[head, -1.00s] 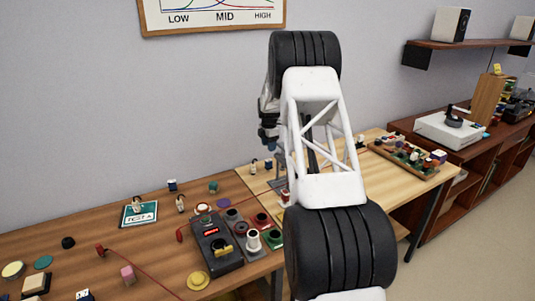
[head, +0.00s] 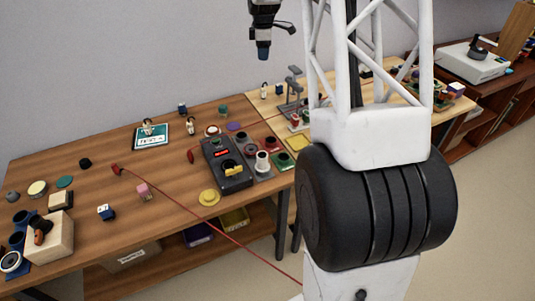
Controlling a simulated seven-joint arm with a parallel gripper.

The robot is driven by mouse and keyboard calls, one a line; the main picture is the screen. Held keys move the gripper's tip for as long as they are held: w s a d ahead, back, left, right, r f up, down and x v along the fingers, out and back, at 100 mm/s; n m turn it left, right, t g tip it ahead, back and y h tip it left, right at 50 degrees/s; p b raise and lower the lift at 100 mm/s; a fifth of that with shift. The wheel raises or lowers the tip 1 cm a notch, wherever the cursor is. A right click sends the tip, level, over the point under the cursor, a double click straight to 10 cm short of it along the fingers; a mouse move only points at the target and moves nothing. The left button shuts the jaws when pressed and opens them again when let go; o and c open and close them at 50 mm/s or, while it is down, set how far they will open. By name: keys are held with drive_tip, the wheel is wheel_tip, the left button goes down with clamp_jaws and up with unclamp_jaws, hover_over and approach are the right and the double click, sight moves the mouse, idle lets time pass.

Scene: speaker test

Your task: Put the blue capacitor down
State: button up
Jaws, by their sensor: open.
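My gripper (head: 263,52) hangs high in front of the wall, above the back of the tables and clear of them. Its jaws are open, small and dark in this view. Its tip looks bluish, and I cannot tell whether that is the fingers or a blue part between them. A small blue piece with a pale top (head: 182,108) stands at the back of the brown table, left of and below my gripper. A blue-and-white cube (head: 106,212) lies nearer the front. I cannot tell which piece is the blue capacitor.
A dark meter box (head: 226,164) with a red display sits on the brown table (head: 110,188). A grey stand (head: 294,92) rises on the lighter table. A red cable crosses the front edge.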

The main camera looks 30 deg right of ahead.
drive_tip(key=s+a+r+m, duration=0.25)
drive_tip(key=s+a, duration=0.25)
drive_tip(key=s, duration=0.4)
drive_tip(key=s+a+r+m+t, duration=0.1)
drive_tip(key=s+a+r+m, duration=0.1)
drive_tip(key=s+a+r, duration=0.35)
drive_tip(key=s+a+r+m, duration=0.2)
drive_tip(key=s+a, duration=0.4)
drive_tip(key=s, duration=0.6)
drive_tip(key=s+a+f+m, duration=0.1)
drive_tip(key=s+a+m, duration=0.1)
drive_tip(key=s, duration=0.6)
drive_tip(key=s+a+f+m, duration=0.2)
drive_tip(key=s+a, duration=0.1)
drive_tip(key=s, duration=0.6)
drive_tip(key=s+a+f+m+t, duration=0.1)
drive_tip(key=s+a+m, duration=0.1)
drive_tip(key=s, duration=0.7)
drive_tip(key=shift+s+a+f+m, duration=0.25)
drive_tip(key=shift+a+f+m, duration=0.15)
drive_tip(key=shift+m, duration=0.15)
drive_tip(key=shift+o, duration=0.4)
